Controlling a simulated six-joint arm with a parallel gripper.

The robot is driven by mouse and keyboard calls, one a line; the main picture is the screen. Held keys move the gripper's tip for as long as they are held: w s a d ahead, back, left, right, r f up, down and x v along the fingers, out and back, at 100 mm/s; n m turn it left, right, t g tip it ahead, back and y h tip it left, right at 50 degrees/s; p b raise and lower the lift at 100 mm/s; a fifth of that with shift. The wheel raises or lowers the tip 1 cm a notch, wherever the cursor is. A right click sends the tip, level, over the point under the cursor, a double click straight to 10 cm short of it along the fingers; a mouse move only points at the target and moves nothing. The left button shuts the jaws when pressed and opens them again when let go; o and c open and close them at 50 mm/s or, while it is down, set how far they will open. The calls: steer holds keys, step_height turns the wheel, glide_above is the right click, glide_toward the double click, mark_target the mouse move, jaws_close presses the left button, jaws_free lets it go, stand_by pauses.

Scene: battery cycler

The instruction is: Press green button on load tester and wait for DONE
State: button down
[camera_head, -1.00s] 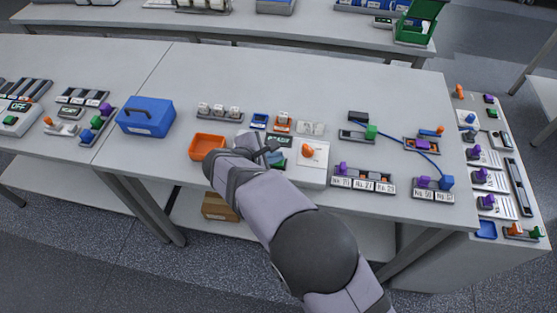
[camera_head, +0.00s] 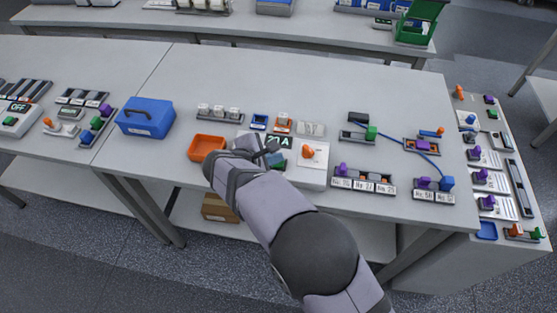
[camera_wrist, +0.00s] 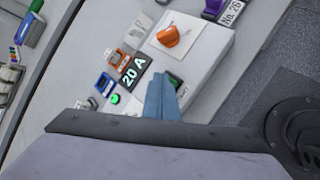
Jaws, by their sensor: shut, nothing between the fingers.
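The load tester (camera_head: 313,175) is a pale box on the table, with an orange knob (camera_head: 309,150) on a white plate. Its dark display (camera_wrist: 132,70) reads "20 A" in the wrist view. A dark green button (camera_wrist: 175,80) shows right beside my fingertips in the wrist view, partly hidden by them. My gripper (camera_wrist: 165,86) is shut and empty, its tips over the tester at the button. I cannot tell whether they touch it. A small bright green round light (camera_wrist: 115,98) glows near the display. No DONE is readable.
An orange tray (camera_head: 207,147) lies left of my gripper, with a blue case (camera_head: 146,117) farther left. Small blue and orange holders (camera_head: 283,124) stand behind the tester. A battery rack (camera_head: 363,181) sits at its right.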

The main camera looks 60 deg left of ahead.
mark_target(276, 166)
steer(key=shift+r+p, duration=0.35)
steer(key=shift+r, duration=0.4)
steer(key=shift+r, duration=0.1)
steer(key=shift+r+p, duration=1.65)
steer(key=shift+r, duration=0.8)
